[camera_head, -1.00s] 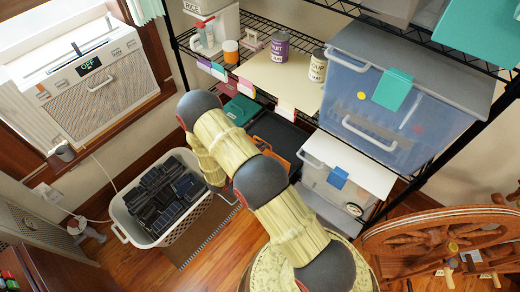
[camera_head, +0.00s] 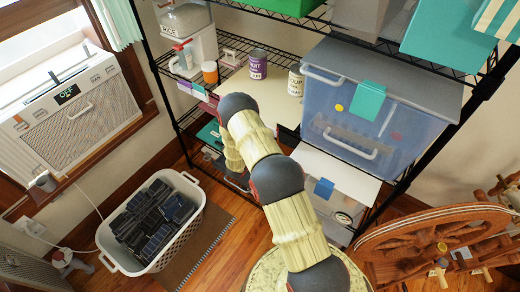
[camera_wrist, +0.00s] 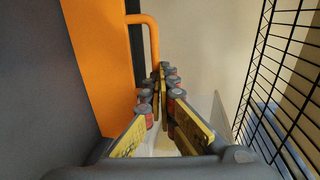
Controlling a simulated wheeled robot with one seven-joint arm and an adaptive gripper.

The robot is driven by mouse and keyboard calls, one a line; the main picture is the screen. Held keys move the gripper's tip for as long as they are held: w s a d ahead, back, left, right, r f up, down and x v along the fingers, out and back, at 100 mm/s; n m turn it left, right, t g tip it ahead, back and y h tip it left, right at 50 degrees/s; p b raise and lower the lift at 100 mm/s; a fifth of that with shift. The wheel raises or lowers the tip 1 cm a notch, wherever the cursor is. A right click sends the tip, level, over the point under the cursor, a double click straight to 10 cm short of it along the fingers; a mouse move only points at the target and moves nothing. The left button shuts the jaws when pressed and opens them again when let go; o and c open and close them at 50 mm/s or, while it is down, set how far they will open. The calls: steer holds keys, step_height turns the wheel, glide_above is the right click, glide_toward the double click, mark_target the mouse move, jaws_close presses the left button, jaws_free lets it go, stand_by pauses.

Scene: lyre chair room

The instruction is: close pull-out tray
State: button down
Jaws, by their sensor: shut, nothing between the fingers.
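In the wrist view, an orange front panel (camera_wrist: 98,60) with an orange bar handle (camera_wrist: 153,38) stands at the left and top. A dark grey surface (camera_wrist: 35,80) adjoins it; this looks like the pull-out tray. My gripper (camera_wrist: 160,75) is shut and empty, its fingertips close to the handle. I cannot tell whether they touch it. In the head view, my arm hides the gripper and most of the lower shelf where the tray is, so how far it sticks out is not clear.
A black wire rack (camera_head: 160,75) holds a clear bin (camera_head: 365,125), cans and a dispenser. Black wire mesh (camera_wrist: 275,75) is close at the gripper's right. A white basket (camera_head: 190,215) stands on the floor at left, a wooden wheel (camera_head: 430,235) at right.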

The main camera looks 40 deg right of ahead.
steer(key=r+x, duration=0.1)
steer(key=x, duration=0.5)
steer(key=shift+w+d+b, duration=0.25)
steer(key=shift+d+b, duration=0.1)
steer(key=shift+d, duration=0.15)
steer(key=shift+r, duration=0.15)
steer(key=p+v, duration=0.4)
steer(key=v, duration=1)
steer(key=shift+s+a, duration=0.1)
